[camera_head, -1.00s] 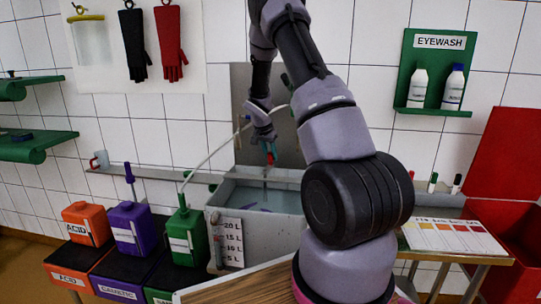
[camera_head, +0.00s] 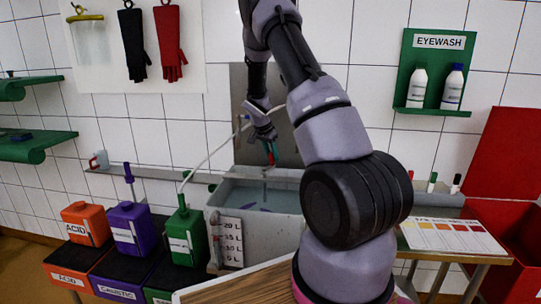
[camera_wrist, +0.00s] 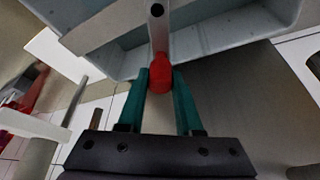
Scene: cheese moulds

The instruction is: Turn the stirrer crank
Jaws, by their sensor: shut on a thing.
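The stirrer crank shows in the wrist view as a red knob (camera_wrist: 161,76) on a pale grey crank arm (camera_wrist: 158,28). My gripper (camera_wrist: 160,84) has its two green fingers closed on the red knob, one on each side. In the head view my gripper (camera_head: 271,153) is above the grey sink tank (camera_head: 225,218), in front of the grey back panel. A thin shaft (camera_head: 265,183) goes down from there toward the liquid (camera_head: 255,196) in the tank. The knob is small and mostly hidden by the fingers in the head view.
Orange (camera_head: 86,223), purple (camera_head: 133,228) and green (camera_head: 184,235) canisters stand left of the tank. A white hose (camera_head: 212,152) runs from the green canister toward my gripper. A colour chart (camera_head: 455,236) lies on the right table. An eyewash shelf (camera_head: 432,112) hangs at right.

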